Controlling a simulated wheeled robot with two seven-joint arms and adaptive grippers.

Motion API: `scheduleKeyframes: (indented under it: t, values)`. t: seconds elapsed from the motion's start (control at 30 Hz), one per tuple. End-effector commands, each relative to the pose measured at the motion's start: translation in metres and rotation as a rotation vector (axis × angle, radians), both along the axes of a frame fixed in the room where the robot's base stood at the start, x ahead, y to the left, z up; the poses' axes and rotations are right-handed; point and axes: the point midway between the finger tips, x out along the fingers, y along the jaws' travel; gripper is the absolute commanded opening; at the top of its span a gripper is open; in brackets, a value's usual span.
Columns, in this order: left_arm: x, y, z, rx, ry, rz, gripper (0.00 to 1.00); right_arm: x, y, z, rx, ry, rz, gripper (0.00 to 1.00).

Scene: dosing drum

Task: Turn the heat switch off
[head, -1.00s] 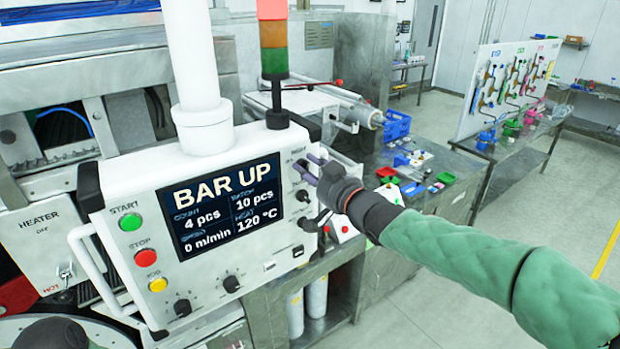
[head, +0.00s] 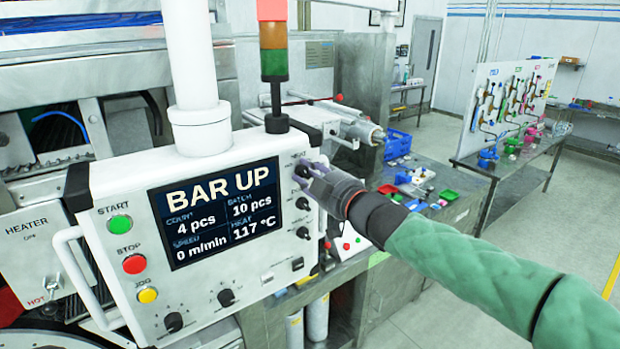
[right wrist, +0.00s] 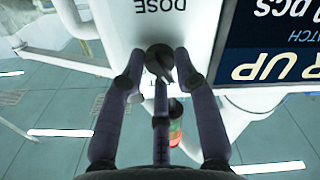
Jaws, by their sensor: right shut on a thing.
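A white control panel (head: 225,290) carries a screen (head: 217,212) reading BAR UP, with HEAT at 117 °C. My right gripper (head: 306,170) is at the top of the column of dark knobs right of the screen. In the right wrist view, upside down, its fingers (right wrist: 160,75) close around a dark knob (right wrist: 158,52); the DOSE label is on the far side of it. A heater plate (head: 35,235) at the left is marked HEATER and HOT, with a small toggle (head: 52,284). My left gripper is not visible.
Two more dark knobs (head: 301,203) sit below my right gripper. Green START (head: 120,224), red STOP (head: 135,264) and yellow JOG (head: 147,295) buttons line the panel's left. A signal tower (head: 274,60) stands above. A bench with a blue crate (head: 397,143) is behind my right gripper.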

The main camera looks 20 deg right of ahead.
Motion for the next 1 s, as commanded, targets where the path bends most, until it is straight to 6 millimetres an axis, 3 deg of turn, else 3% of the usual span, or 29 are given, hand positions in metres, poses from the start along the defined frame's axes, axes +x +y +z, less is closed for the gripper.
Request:
scheduleKeyframes:
  t: [0.03, 0.57, 0.6, 0.67, 1.0]
  values:
    - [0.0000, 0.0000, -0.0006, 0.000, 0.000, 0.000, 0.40, -0.0015, -0.0004, 0.0096, -0.004, -0.023, 0.002, 0.00]
    - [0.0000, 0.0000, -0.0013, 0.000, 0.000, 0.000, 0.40, -0.0017, -0.0003, 0.0105, -0.027, -0.031, 0.002, 0.00]
    - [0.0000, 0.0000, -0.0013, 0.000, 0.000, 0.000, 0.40, -0.0017, -0.0003, 0.0105, -0.027, -0.031, 0.002, 0.40]
    - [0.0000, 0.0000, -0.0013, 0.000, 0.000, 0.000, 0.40, -0.0017, -0.0002, 0.0100, -0.026, -0.030, 0.002, 0.53]
    - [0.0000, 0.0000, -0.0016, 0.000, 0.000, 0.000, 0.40, -0.0016, -0.0004, 0.0036, -0.029, -0.017, 0.000, 0.53]
